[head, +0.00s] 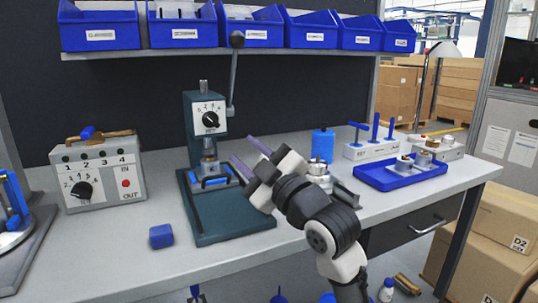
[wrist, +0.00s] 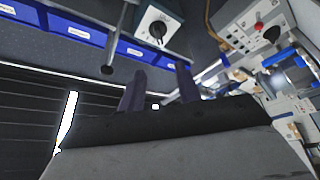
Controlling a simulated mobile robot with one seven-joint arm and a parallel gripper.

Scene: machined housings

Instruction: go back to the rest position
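My gripper (head: 241,148) is in the air over the bench in the head view, just right of the green press (head: 205,115). Its two purple fingers point up and to the left. They are apart with nothing between them. In the wrist view the gripper (wrist: 160,68) also shows two separated fingers with an empty gap. The press's dial box (wrist: 158,30) is beyond the fingertips there. Part of the bench behind my wrist is hidden in the head view.
A control box (head: 97,175) stands at left, a blue block (head: 161,236) before the press. Right of my gripper are a blue bottle (head: 322,146) and a blue tray (head: 375,180) with metal parts. Blue bins (head: 99,30) line the shelf. The bench's front left is mostly clear.

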